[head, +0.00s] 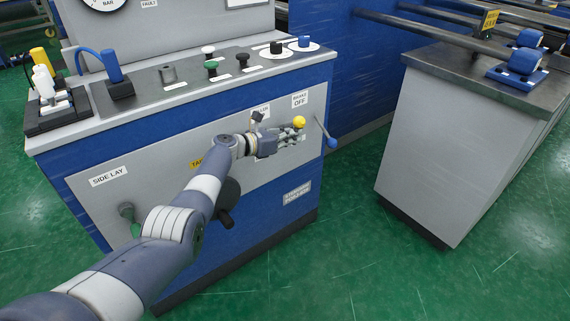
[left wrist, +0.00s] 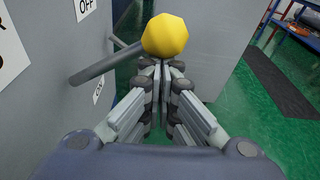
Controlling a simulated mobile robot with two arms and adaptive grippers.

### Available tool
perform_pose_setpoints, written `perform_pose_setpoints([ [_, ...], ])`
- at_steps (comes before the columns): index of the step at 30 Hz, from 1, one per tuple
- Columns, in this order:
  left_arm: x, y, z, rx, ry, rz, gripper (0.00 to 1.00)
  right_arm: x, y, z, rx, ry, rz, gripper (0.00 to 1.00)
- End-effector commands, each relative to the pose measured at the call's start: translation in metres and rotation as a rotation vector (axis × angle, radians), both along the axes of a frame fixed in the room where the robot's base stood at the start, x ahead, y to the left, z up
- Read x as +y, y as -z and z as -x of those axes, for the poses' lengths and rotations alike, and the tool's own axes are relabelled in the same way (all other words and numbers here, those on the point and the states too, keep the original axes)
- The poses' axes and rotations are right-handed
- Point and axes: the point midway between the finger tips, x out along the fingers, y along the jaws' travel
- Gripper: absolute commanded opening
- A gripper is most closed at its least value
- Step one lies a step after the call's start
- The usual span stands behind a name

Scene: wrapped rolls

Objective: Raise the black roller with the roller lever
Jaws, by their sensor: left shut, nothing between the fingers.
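A lever with a yellow ball knob (head: 299,121) stands out from the grey front panel, near the "OFF" label and a partly hidden label ending in "LLER". My left gripper (head: 295,133) is shut and empty, just at the knob. In the left wrist view the yellow knob (left wrist: 165,35) is straight beyond my fingertips (left wrist: 163,66), and the lever's grey rod (left wrist: 104,64) runs to it from the panel at left. I cannot tell whether the fingers touch the knob. I cannot make out the black roller. My right gripper is not in view.
A blue-knobbed lever (head: 331,143) sits just right on the panel edge. A dark handwheel (head: 229,195) is partly behind my arm. A grey cabinet (head: 440,140) stands right, with green floor between.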

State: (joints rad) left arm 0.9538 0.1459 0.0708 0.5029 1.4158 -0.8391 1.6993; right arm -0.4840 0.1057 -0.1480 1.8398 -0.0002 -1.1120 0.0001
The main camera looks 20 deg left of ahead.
Motion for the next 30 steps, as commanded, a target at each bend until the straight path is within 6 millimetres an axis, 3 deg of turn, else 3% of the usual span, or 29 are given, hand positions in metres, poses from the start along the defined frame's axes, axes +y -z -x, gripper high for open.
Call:
perform_pose_setpoints([
  [20, 0.004, -0.006, -0.001, -0.003, -0.004, 0.008, 0.0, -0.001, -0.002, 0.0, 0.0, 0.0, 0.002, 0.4],
  [30, 0.02, -0.01, 0.019, -0.005, -0.003, 0.007, 0.0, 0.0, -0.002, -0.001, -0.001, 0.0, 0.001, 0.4],
])
